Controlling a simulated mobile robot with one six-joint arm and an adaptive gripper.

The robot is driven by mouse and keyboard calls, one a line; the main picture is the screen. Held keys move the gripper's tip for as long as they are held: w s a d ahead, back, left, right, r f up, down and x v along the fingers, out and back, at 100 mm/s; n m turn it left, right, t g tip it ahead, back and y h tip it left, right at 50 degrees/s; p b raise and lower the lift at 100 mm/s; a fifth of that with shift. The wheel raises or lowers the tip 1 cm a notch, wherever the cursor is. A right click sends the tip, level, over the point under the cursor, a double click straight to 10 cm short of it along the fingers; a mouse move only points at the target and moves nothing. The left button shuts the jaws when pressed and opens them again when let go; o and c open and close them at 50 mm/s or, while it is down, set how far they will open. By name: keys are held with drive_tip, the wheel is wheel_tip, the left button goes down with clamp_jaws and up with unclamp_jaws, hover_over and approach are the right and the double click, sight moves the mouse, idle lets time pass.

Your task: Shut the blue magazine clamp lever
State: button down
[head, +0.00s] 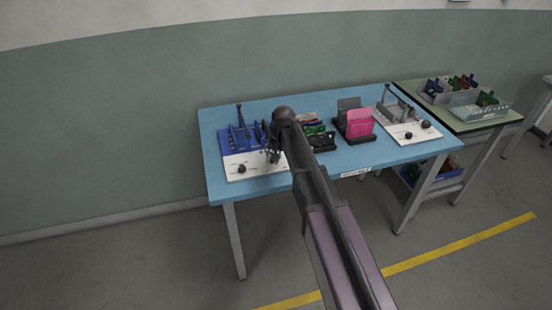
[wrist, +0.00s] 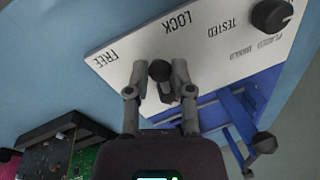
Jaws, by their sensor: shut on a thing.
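The blue magazine fixture (head: 230,137) stands at the left end of the table, with a white label panel (head: 245,162) in front; in the wrist view the blue frame (wrist: 228,112) lies beyond the panel (wrist: 137,52). My gripper (head: 275,156) is over the panel's right part. In the wrist view my gripper (wrist: 160,72) is shut on the clamp lever's black round knob (wrist: 159,70), one finger on each side. The knob is near the words FREE and LOCK. Most of the lever is hidden by the gripper.
A second black knob (wrist: 271,15) sits by TESTED. An upright post (head: 239,114) rises from the blue fixture. Green boards (head: 314,130), a pink card holder (head: 359,122) and a grey fixture (head: 398,112) stand to the right. The table front (head: 215,185) is bare.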

drive_tip(key=a+m, duration=0.1)
drive_tip(key=m, duration=0.1)
drive_tip(key=a+m+t, duration=0.1)
drive_tip(key=m, duration=0.2)
drive_tip(key=shift+a, duration=0.1)
idle(0.4)
drive_tip(key=c, duration=0.5)
unclamp_jaws()
